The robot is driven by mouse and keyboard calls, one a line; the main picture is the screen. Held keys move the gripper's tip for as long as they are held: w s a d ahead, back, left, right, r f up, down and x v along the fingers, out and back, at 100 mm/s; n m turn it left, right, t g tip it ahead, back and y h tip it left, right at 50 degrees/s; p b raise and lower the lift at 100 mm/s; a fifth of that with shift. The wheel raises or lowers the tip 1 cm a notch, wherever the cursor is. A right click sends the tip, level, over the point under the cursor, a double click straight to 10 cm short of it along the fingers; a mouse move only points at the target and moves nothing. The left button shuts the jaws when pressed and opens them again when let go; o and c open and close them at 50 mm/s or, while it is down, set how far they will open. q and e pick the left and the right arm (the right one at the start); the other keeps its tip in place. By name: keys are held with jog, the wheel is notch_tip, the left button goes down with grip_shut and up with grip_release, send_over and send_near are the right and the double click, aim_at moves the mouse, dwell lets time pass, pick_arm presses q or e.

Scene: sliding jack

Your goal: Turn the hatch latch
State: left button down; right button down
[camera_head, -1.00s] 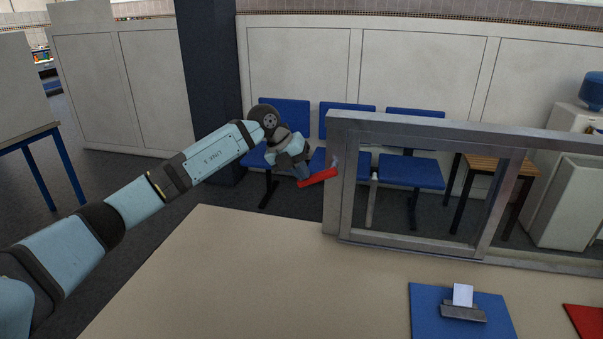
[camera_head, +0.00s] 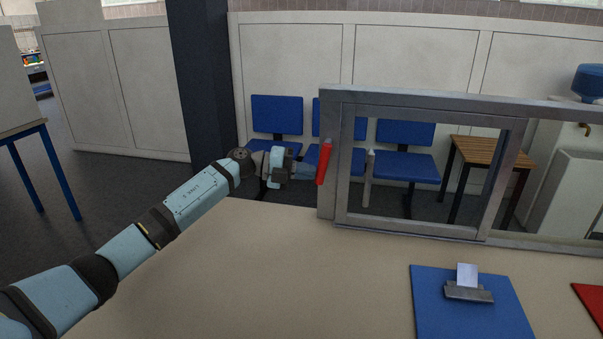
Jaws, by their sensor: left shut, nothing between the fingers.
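The hatch latch is a red lever (camera_head: 324,164) on the left post of the grey metal hatch frame (camera_head: 336,120). It stands close to upright, leaning slightly. My left gripper (camera_head: 311,173) is at the left side of the lever, its tip touching or almost touching it. The gripper is shut with nothing between its fingers. The exact contact is too small to tell. My right gripper is not in view.
The hatch stands on a beige counter (camera_head: 250,260). A blue clipboard (camera_head: 430,318) lies on the counter at the right, with a red item (camera_head: 592,298) at the edge. Blue chairs (camera_head: 277,115) stand behind the hatch. The counter's left part is clear.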

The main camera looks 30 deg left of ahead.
pick_arm(q)
jog(key=shift+w+d+f, duration=0.1)
jog(key=shift+d+f, duration=0.2)
jog(key=shift+d, duration=0.15)
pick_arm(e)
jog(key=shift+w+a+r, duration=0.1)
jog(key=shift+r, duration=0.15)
pick_arm(q)
jog(key=shift+d, duration=0.1)
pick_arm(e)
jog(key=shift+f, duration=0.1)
pick_arm(q)
jog(key=shift+f, duration=0.1)
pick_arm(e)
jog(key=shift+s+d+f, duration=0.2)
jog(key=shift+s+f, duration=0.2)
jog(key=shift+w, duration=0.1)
